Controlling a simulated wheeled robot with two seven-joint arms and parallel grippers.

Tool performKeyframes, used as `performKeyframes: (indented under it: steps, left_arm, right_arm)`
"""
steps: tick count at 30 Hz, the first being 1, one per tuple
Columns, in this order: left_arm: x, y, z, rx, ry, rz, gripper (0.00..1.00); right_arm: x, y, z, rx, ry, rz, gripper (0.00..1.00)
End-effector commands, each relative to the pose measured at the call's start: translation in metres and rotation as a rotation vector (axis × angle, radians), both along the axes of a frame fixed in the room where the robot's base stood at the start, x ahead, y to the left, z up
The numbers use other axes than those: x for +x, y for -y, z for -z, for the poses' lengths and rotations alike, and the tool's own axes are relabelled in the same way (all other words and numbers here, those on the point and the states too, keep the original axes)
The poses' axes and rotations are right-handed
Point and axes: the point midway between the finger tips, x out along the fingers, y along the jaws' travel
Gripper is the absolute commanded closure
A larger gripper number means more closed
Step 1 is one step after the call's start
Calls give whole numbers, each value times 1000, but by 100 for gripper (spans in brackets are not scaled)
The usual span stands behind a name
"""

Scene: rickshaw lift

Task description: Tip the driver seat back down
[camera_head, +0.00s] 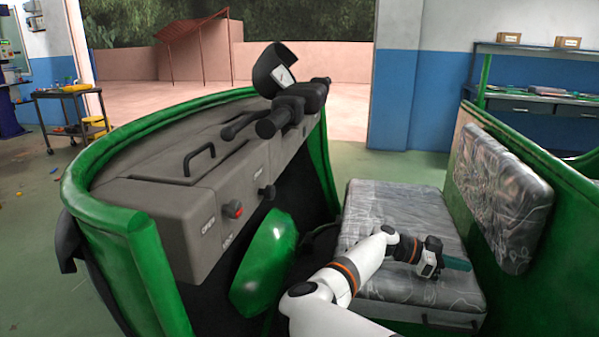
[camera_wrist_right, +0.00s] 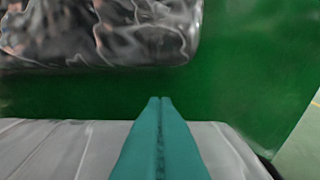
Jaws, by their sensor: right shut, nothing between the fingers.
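The driver seat cushion (camera_head: 392,215), grey and wrapped in creased plastic, lies flat on its base in the head view. Its pale top also shows low in the right wrist view (camera_wrist_right: 60,145). The seat's backrest (camera_head: 497,195) is on the green panel at the right and shows at the top of the right wrist view (camera_wrist_right: 110,35). My right gripper (camera_head: 468,265) has its teal fingers shut and empty, over the right front part of the cushion. The fingertips (camera_wrist_right: 160,99) point towards the green panel. I cannot tell whether they touch the cushion. My left gripper is not in view.
A grey dashboard (camera_head: 165,215) with handlebars (camera_head: 290,108) and a green rim fills the left. A green rounded part (camera_head: 265,262) stands in the footwell. The green side panel (camera_head: 560,265) bounds the seat on the right. A tool cart (camera_head: 70,110) and shelf (camera_head: 540,95) are farther off.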

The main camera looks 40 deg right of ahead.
Motion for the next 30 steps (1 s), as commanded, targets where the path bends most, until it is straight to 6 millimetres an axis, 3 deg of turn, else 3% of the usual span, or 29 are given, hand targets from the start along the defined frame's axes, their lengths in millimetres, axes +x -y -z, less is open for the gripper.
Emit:
performKeyframes:
  steps: [10, 30]
  left_arm:
    - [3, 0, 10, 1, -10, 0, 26]
    - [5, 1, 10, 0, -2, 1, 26]
  right_arm:
    - [-6, 5, 22, 44, 54, -1, 100]
    - [-6, 3, 26, 53, 56, 1, 100]
